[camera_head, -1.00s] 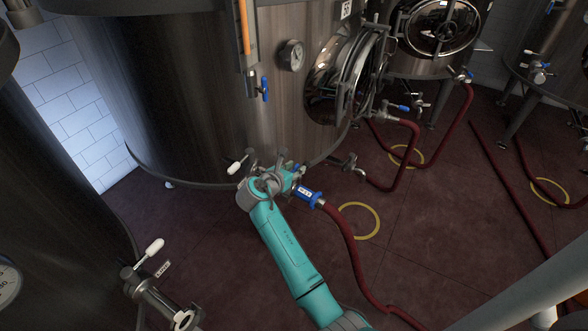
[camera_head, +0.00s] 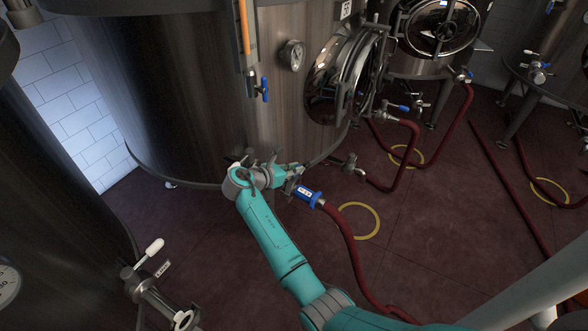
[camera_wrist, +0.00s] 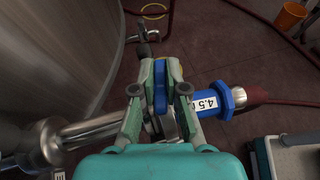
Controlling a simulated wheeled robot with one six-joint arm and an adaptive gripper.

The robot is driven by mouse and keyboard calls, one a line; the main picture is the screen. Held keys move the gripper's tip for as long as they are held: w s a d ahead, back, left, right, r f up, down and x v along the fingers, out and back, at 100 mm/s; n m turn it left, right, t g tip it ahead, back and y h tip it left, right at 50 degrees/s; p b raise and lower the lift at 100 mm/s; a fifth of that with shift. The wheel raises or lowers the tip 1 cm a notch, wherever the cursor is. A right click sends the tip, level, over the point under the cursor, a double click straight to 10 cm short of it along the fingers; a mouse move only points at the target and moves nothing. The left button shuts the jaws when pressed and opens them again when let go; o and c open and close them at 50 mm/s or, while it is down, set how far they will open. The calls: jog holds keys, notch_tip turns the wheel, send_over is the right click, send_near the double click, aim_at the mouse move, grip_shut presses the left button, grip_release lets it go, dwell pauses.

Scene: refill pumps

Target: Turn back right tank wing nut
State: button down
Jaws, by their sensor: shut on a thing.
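The large steel tank (camera_head: 205,90) stands at the centre of the head view, and its wall also fills the upper left of the wrist view (camera_wrist: 45,55). A metal outlet pipe (camera_wrist: 92,132) meets the hose's blue collar (camera_wrist: 217,101), labelled 4.5, which also shows in the head view (camera_head: 307,195). My gripper (camera_wrist: 160,78) is at this joint, its two green fingers shut on a narrow blue piece (camera_wrist: 160,92), apparently the wing nut of the clamp. The clamp below is mostly hidden by my fingers. In the head view my gripper (camera_head: 290,172) is small and its grip is unclear.
A dark red hose (camera_head: 345,240) runs from the collar across the floor. Another outlet valve (camera_head: 350,165) sits just right of my gripper. A second tank (camera_head: 45,200) with a white-handled valve (camera_head: 153,246) stands at left. A bucket (camera_wrist: 290,16) stands on the floor.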

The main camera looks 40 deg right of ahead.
jog(key=m+g+y, duration=0.1)
jog(key=m+g, duration=0.4)
jog(key=g, duration=0.1)
jog(key=shift+m+g+y, duration=0.6)
jog(key=shift+m+g, duration=0.5)
jog(key=shift+m, duration=0.1)
jog(key=shift+w+m+g+y, duration=0.15)
jog(key=shift+m+g+y, duration=0.25)
jog(key=shift+m+g, duration=0.1)
jog(key=shift+r+m+g+y, duration=0.1)
jog(key=shift+m+g+y, duration=0.3)
jog(key=shift+m+g, duration=0.1)
jog(key=c, duration=1.2)
grip_release()
jog(key=shift+f+n+t+h, duration=0.25)
jog(key=shift+n+t+h, duration=0.05)
jog(key=shift+n+t, duration=0.1)
jog(key=shift+n+t+h, duration=0.5)
jog(key=shift+n+t, duration=0.1)
